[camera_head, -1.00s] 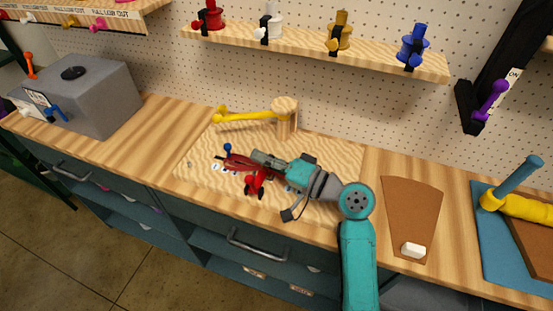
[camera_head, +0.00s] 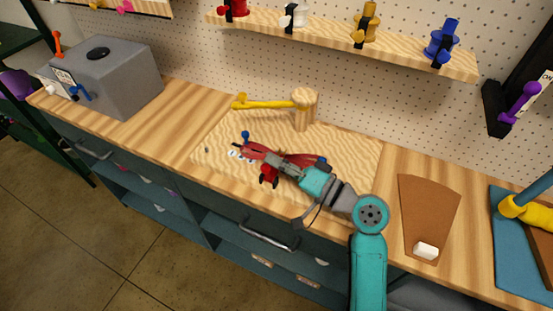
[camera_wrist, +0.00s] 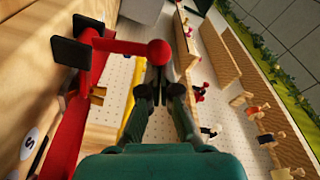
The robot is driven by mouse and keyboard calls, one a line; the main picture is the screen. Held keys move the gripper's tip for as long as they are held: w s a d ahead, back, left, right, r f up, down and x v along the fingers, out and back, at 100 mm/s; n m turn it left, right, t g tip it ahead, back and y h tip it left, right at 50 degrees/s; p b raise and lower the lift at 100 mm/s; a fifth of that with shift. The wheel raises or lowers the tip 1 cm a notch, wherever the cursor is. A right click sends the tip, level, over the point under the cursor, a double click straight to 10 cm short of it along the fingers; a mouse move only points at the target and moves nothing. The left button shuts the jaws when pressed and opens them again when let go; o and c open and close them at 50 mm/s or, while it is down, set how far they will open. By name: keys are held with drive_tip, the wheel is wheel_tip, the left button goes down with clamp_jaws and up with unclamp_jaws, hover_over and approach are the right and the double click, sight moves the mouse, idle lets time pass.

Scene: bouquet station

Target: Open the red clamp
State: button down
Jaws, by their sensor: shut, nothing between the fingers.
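In the wrist view the clamp's red bar (camera_wrist: 68,135) runs up the left, and a red arm with black pads ends in a red ball (camera_wrist: 158,52). My gripper (camera_head: 279,160) is shut and empty, low over the clamp, partly hiding its middle. In the wrist view my fingertips (camera_wrist: 158,75) are together just below the ball in the picture; I cannot tell whether they touch it.
A wooden post (camera_head: 305,108) with a yellow arm (camera_head: 265,104) stands behind the clamp. White labels lie on the board (camera_head: 350,150). A shelf (camera_head: 330,38) with coloured fixtures is above. A grey box (camera_head: 115,80) is left; a brown mat (camera_head: 425,215) with a white block is right.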

drive_tip(key=shift+s, duration=0.1)
drive_tip(key=s+n, duration=0.1)
drive_tip(key=n, duration=0.1)
drive_tip(key=s+a+n, duration=0.1)
drive_tip(key=n, duration=0.1)
drive_tip(key=shift+s+f, duration=0.1)
drive_tip(key=shift+f, duration=0.05)
drive_tip(key=s+n, duration=0.1)
drive_tip(key=n, duration=0.1)
drive_tip(key=s+f+n+y, duration=0.1)
drive_tip(key=n, duration=0.2)
drive_tip(key=s+a+f+n+g, duration=0.1)
drive_tip(key=n, duration=0.1)
drive_tip(key=shift+s+f, duration=0.2)
drive_tip(key=shift+f, duration=0.05)
drive_tip(key=shift+a+f, duration=0.1)
drive_tip(key=shift+f, duration=0.05)
idle(0.4)
